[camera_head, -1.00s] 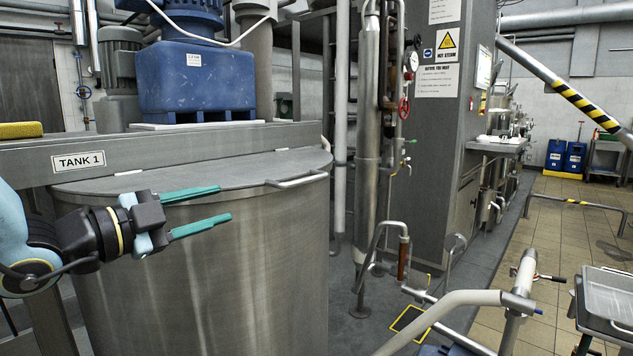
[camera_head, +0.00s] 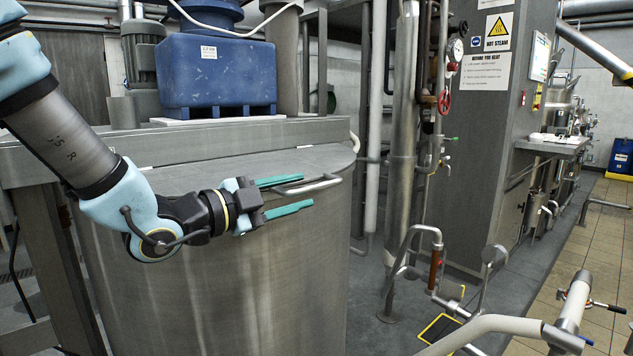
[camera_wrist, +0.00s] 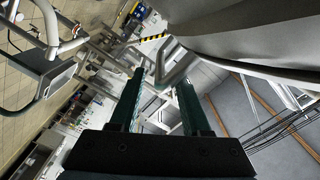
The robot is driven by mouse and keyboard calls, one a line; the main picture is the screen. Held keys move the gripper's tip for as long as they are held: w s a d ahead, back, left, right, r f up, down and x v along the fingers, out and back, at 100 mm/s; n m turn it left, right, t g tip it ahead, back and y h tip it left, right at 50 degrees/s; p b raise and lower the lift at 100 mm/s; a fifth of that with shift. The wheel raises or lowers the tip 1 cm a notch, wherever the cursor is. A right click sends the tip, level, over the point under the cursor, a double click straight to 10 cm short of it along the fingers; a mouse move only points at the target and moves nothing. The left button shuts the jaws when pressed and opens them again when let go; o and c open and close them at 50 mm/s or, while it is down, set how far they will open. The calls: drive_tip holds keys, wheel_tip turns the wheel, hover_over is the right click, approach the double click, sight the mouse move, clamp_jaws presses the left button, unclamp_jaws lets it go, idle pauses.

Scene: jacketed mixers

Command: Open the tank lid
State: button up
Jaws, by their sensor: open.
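The tank lid (camera_head: 215,172) is a flat grey half-disc, lying closed on top of the large steel tank (camera_head: 260,275). A bent bar handle (camera_head: 326,183) sticks out from its front right edge. My gripper (camera_head: 309,190) is open with its teal fingers pointing right, one above the other, their tips at the near part of the handle. In the wrist view the gripper (camera_wrist: 162,80) shows the grey handle (camera_wrist: 178,69) near and between the fingertips. I cannot tell whether they touch. The tank's curved rim and side fill the upper right there.
A blue motor housing (camera_head: 217,75) stands on the beam behind the lid. To the right are a vertical steel pipe (camera_head: 403,120) with a red valve wheel (camera_head: 444,102) and a grey cabinet (camera_head: 490,130).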

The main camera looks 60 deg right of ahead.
sight(315, 189)
drive_tip(key=p+x, duration=0.1)
drive_tip(key=x, duration=0.3)
drive_tip(key=shift+s+d, duration=0.1)
drive_tip(key=shift+d, duration=0.3)
drive_tip(key=c, duration=0.7)
drive_tip(key=shift+f, duration=0.1)
clamp_jaws()
